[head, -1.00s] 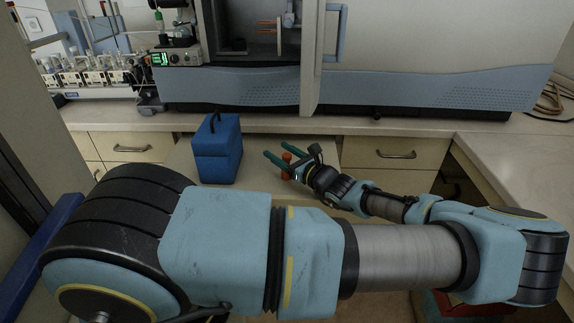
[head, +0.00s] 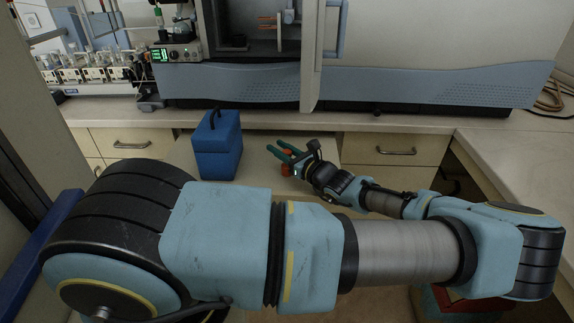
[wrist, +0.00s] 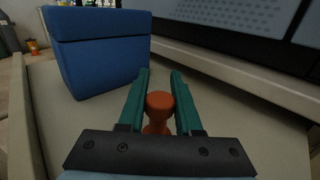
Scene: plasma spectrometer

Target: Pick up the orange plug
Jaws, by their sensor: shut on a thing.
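The orange plug (wrist: 158,106) stands upright between the two green fingers of my gripper (wrist: 160,95) in the wrist view, close to the finger bases. The fingers are shut on it. In the head view the plug (head: 287,168) shows as small orange patches beside my gripper (head: 279,149), partly hidden by the fingers. I cannot tell whether its foot touches the pull-out board.
A blue box (head: 217,145) with a black handle stands on the pale board (head: 262,178), left of my gripper; it also shows in the wrist view (wrist: 98,50). The large grey spectrometer (head: 420,88) stands on the counter behind. Drawers (head: 392,151) flank the board.

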